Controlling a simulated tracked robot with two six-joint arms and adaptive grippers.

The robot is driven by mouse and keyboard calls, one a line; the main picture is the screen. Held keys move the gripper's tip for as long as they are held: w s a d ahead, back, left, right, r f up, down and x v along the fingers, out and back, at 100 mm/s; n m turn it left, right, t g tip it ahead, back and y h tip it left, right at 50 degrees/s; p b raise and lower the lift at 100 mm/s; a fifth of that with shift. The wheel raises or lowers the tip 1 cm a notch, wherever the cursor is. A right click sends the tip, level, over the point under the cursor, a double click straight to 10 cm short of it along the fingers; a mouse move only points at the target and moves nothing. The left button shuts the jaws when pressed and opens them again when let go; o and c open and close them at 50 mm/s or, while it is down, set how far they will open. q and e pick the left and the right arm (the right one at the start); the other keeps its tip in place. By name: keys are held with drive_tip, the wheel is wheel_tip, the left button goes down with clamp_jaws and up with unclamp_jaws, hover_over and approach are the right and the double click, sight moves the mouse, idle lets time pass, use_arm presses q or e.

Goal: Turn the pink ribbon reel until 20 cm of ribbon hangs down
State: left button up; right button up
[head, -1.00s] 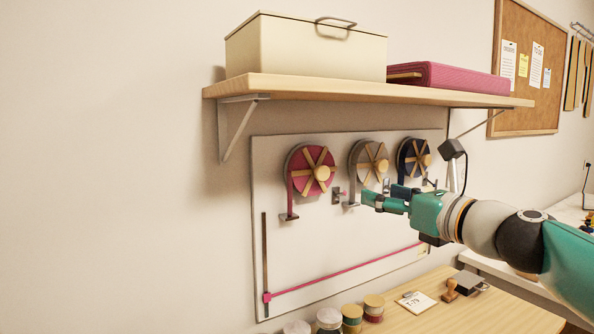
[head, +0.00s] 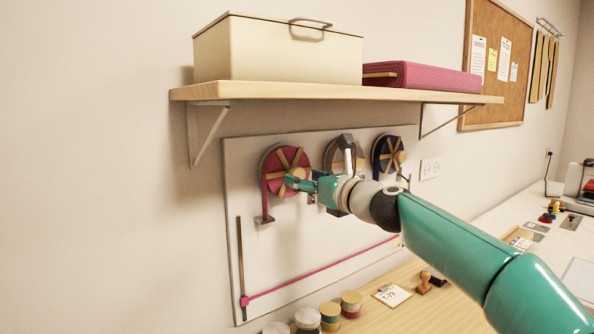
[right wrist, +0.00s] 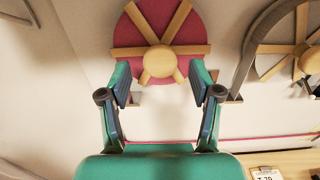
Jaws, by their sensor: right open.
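The pink ribbon reel (head: 286,160) is the leftmost of three reels on a white wall board. It has wooden spokes and a round wooden hub knob (right wrist: 159,61). A short length of pink ribbon (head: 265,200) hangs from its left side to a small bracket (head: 264,219). My right gripper (head: 292,181) is at the reel's lower right and overlaps the knob in the head view. In the right wrist view its fingers (right wrist: 158,85) are open, one on each side just below the knob. Whether they touch it I cannot tell. My left gripper is not in view.
A grey reel (head: 338,155) and a blue reel (head: 388,153) are to the right. A shelf (head: 330,92) juts out above, with a cream box (head: 270,55) on it. A pink line (head: 320,267) and a vertical rail (head: 241,260) are lower on the board. Spools (head: 330,314) stand below.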

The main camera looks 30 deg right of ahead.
sight(299, 176)
drive_tip(key=shift+w+a+p, duration=0.15)
drive_tip(key=shift+w+p, duration=0.05)
drive_tip(key=shift+w, duration=0.65)
drive_tip(key=shift+w+a+p, duration=0.1)
drive_tip(key=shift+w+p, duration=0.1)
drive_tip(key=shift+w, duration=0.65)
drive_tip(key=c, duration=1.2)
drive_tip(key=shift+o, duration=0.2)
